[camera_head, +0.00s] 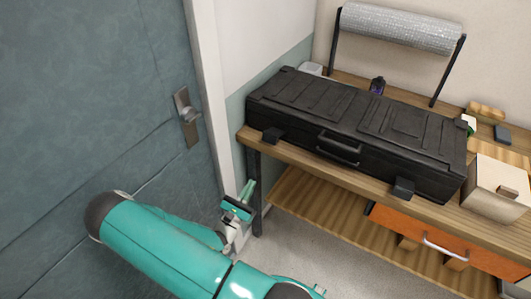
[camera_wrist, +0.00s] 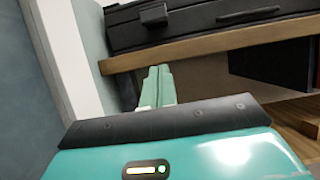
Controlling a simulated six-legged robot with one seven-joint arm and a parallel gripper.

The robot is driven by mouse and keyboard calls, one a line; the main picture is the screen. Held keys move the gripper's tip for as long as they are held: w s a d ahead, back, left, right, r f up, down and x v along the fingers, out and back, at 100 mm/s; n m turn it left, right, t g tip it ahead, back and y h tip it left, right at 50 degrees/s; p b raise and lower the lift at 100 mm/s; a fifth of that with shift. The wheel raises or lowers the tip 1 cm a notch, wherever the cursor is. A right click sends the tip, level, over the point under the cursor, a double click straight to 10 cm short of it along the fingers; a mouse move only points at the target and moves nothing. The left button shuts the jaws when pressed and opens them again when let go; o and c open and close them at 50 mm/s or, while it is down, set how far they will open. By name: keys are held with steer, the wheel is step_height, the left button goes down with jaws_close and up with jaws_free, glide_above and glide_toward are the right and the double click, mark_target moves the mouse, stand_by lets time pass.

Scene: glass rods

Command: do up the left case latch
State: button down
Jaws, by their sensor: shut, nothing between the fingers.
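A long black case (camera_head: 350,127) lies shut on the wooden bench. Its left latch (camera_head: 271,135) is a dark block at the front left, sticking out from the case front. The right latch (camera_head: 403,188) looks much the same at the front right. My gripper (camera_head: 249,188) is below and left of the left latch, in front of the bench's left end, apart from the case. In the wrist view the pale green fingers of my gripper (camera_wrist: 158,75) are together and empty, with the left latch (camera_wrist: 154,14) above them.
The wooden bench (camera_head: 300,158) has a front edge between my gripper and the case, and a lower shelf. A door with a metal handle (camera_head: 187,115) is at left. A roll of bubble wrap (camera_head: 400,27) stands behind the case. A pale box (camera_head: 497,185) is at right.

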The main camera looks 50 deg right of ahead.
steer(key=shift+d, duration=0.1)
glide_toward(274, 136)
steer(key=shift+w+d+f, duration=0.25)
steer(key=shift+w+d, duration=0.1)
steer(key=shift+d, duration=0.6)
steer(key=shift+w+d+f, duration=0.25)
steer(key=shift+w+d, duration=0.05)
steer(key=shift+d, duration=0.65)
steer(key=shift+w+d+f, duration=0.2)
steer(key=shift+w+d, duration=0.15)
steer(key=shift+d, duration=0.6)
